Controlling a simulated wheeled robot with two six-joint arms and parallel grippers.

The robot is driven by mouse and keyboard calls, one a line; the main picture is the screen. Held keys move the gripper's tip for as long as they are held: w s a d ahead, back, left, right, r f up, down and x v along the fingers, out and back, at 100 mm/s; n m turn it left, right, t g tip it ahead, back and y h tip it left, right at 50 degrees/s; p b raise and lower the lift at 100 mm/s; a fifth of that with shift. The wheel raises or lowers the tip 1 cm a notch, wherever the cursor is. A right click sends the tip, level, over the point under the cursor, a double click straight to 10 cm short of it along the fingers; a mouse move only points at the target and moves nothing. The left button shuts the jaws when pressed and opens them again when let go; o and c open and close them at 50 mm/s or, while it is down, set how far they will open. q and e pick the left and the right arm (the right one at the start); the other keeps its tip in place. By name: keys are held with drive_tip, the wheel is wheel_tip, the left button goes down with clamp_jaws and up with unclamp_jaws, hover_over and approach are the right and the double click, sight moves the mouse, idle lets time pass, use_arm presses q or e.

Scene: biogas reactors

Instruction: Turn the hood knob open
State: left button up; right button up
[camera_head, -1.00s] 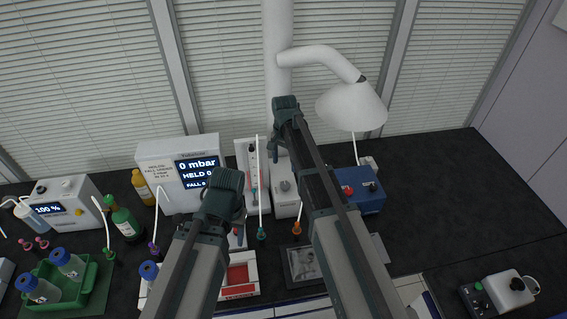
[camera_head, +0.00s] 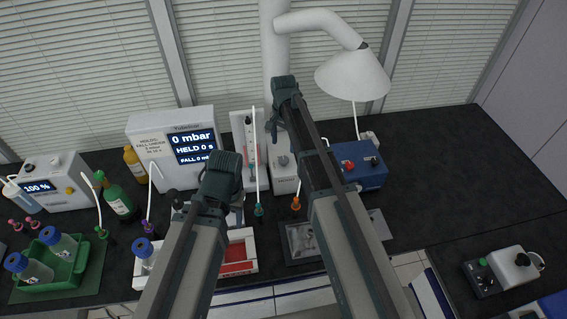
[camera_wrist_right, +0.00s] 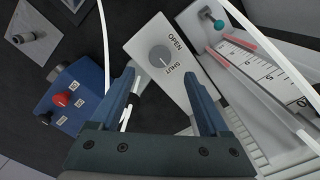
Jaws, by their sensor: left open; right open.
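The hood knob (camera_wrist_right: 161,58) is a round grey dial on a pale sloped box, with OPEN and SHUT printed beside it; its light mark seems to point toward SHUT. In the head view the knob (camera_head: 283,161) shows small, just below my right gripper (camera_head: 279,125). In the right wrist view my right gripper (camera_wrist_right: 162,85) is open, its two blue fingers apart on either side of the box's front, the knob beyond them and between their lines. No contact shows. My left gripper (camera_head: 235,212) is open over the bench to the left; its fingertips are partly hidden. The white hood (camera_head: 352,75) hangs behind on the right.
A blue box with a red knob (camera_head: 362,165) stands right of the knob's box. A flow-tube panel (camera_head: 240,125) with thin white tubing stands close on its left. A display unit (camera_head: 150,165) and green bottle (camera_head: 120,203) are further left.

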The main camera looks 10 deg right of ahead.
sight(283, 159)
wheel_tip(283, 159, down, 8)
drive_tip(key=b, duration=0.6)
drive_tip(key=shift+r+b, duration=0.15)
drive_tip(key=shift+b, duration=0.15)
clamp_jaws()
